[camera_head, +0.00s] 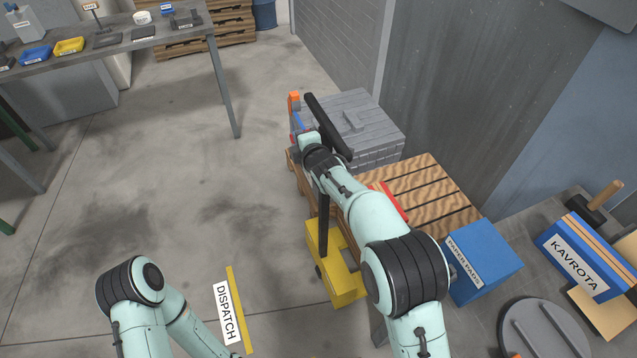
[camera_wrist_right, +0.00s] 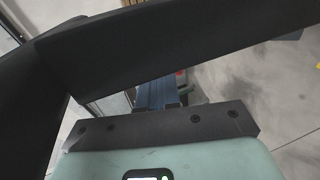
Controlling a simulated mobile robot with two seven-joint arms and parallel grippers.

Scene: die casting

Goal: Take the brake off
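A yellow hand truck (camera_head: 337,270) stands beside the wooden pallet in the head view. A dark pole (camera_head: 324,225) rises from it toward a thick black bar (camera_head: 328,125). My right arm reaches over it, and the wrist is close to the bar; I cannot tell if they touch. A small orange part (camera_head: 293,97) shows just left of the bar. In the right wrist view a broad black bar (camera_wrist_right: 170,45) crosses close to the camera. Beyond it are dark blue fingers of my right gripper (camera_wrist_right: 158,95), partly hidden. I cannot make out the brake. My left gripper is out of frame.
Grey stacked castings (camera_head: 370,115) sit on the wooden pallet (camera_head: 425,190). A blue paper pads box (camera_head: 485,262) and a Kavrota box (camera_head: 575,262) are at right. A dispatch sign (camera_head: 227,313) lies near my left arm. The floor at centre left is clear.

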